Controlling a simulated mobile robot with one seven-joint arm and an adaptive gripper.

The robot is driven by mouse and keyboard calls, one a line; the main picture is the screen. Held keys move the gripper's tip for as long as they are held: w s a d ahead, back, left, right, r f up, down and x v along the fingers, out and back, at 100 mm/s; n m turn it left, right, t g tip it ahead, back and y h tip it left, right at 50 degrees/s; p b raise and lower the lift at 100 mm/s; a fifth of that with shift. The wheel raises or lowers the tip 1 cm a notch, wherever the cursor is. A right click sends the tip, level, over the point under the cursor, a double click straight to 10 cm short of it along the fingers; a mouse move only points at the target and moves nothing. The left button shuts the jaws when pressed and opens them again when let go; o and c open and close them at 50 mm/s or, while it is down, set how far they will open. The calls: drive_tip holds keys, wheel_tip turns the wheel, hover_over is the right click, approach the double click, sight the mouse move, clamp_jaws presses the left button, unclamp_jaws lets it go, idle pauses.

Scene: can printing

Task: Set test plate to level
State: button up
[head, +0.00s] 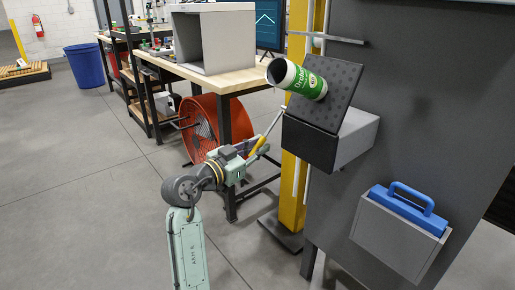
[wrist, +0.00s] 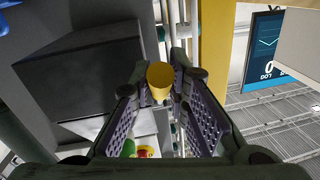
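The test plate (head: 335,82) is a dark dotted board on the black and grey box of the machine in the head view. It is tilted, not level. A green and white can (head: 308,82) lies on it, its open end up to the left. A thin lever with a yellow handle (head: 257,147) hangs from the box's left side. My gripper (head: 250,150) is at the handle. In the wrist view the yellow handle (wrist: 160,80) sits between my fingertips, which appear to close on both its sides. The can's green lower part is partly hidden there.
A yellow post (head: 293,190) is close beside my gripper. A workbench (head: 225,82) and orange fan (head: 215,125) are behind. Floor at left is clear.

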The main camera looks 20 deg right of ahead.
clamp_jaws()
idle(0.3)
drive_tip(key=shift+r, duration=0.1)
